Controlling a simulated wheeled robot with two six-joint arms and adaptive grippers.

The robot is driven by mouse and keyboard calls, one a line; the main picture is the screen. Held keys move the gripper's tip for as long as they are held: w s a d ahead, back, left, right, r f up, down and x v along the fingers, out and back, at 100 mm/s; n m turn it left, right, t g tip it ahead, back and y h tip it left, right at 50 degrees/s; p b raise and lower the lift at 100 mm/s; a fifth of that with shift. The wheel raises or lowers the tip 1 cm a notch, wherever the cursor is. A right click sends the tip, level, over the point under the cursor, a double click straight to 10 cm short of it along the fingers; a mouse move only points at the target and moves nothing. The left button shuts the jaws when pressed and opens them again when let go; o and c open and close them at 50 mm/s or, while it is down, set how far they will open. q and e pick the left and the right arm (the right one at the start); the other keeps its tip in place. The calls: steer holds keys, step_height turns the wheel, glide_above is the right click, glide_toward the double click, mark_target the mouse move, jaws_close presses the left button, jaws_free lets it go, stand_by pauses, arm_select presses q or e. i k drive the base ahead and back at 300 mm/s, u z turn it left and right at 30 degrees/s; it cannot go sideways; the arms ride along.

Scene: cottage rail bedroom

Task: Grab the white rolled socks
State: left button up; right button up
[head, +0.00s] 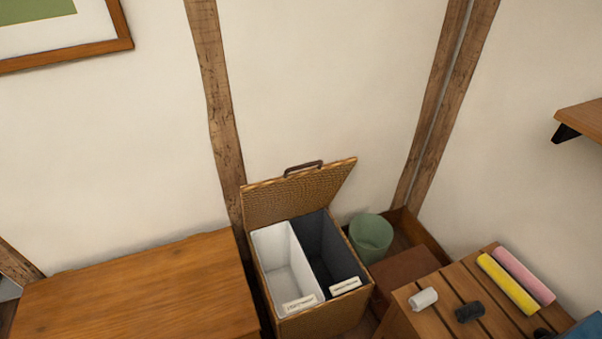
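The white rolled socks (423,299) lie on the slatted wooden bench top (459,293) at the lower right of the head view, near its left edge. A dark rolled pair (469,312) lies just to their right, apart from them. Neither of my grippers shows in the head view, so their state and their distance from the socks cannot be seen.
An open wicker hamper (320,316) with a white and a dark compartment stands left of the bench. Behind are a green bin (371,238) and a brown box (403,268). Yellow (507,284) and pink (524,275) rolls share the bench. A wooden cabinet (135,292) stands left.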

mark_target(426, 297)
steer(key=z, duration=0.65)
